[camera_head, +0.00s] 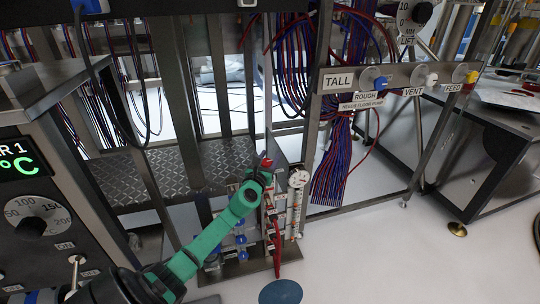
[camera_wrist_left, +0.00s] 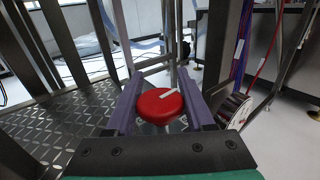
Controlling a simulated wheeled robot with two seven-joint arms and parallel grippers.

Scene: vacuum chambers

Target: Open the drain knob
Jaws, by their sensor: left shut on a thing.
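A round red knob (camera_wrist_left: 160,105) with a white pointer mark on top sits between the two purple fingers of my left gripper (camera_wrist_left: 160,84) in the left wrist view. The fingers are shut on its sides. In the head view the knob is a small red spot (camera_head: 266,162) at the top of the valve stand, at the end of my green left arm. My left gripper (camera_head: 262,172) partly hides it there. No drain label is readable on it. My right gripper is not in view.
A white dial gauge (camera_head: 298,178) stands right beside the gripper. Several blue valve knobs (camera_head: 241,240) are lower on the stand. A metal frame with a labelled rail (camera_head: 345,82) rises behind. A control panel (camera_head: 40,200) is at the left.

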